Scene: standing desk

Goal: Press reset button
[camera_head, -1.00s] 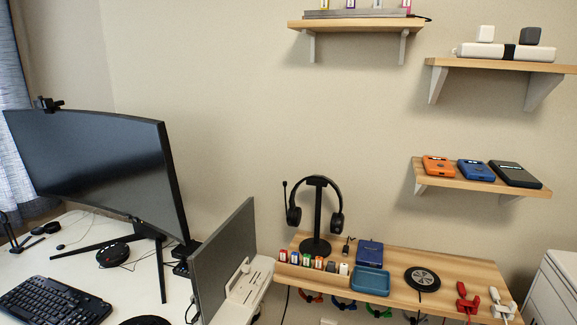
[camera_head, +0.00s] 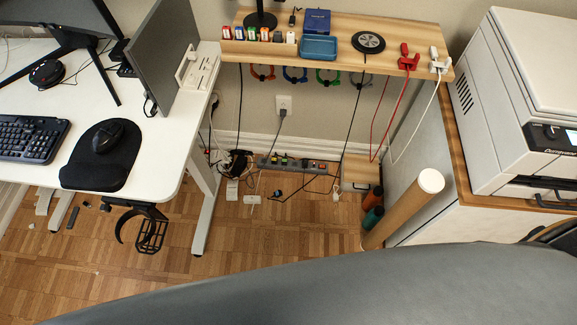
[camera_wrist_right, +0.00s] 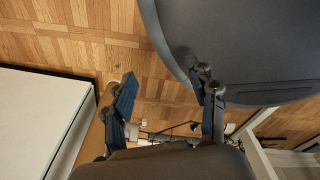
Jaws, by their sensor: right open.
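A grey power strip (camera_head: 290,163) lies at the foot of the wall below the wooden shelf, with plugs and cables in it. A small red part (camera_head: 321,167) shows at its right end; I cannot tell whether it is the reset button. My right gripper (camera_wrist_right: 168,88) is open and empty in the right wrist view, above the parquet floor. Small white and red items and cables (camera_wrist_right: 185,127) show beyond its fingers, partly hidden by the gripper body. Neither gripper shows in the head view.
A white desk (camera_head: 165,150) stands left and a cabinet with a printer (camera_head: 540,100) right. A cardboard tube (camera_head: 400,212) leans near the cabinet. Cables hang from the wooden shelf (camera_head: 460,72). A large grey curved surface (camera_head: 330,290) covers the foreground. Parquet floor lies open between.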

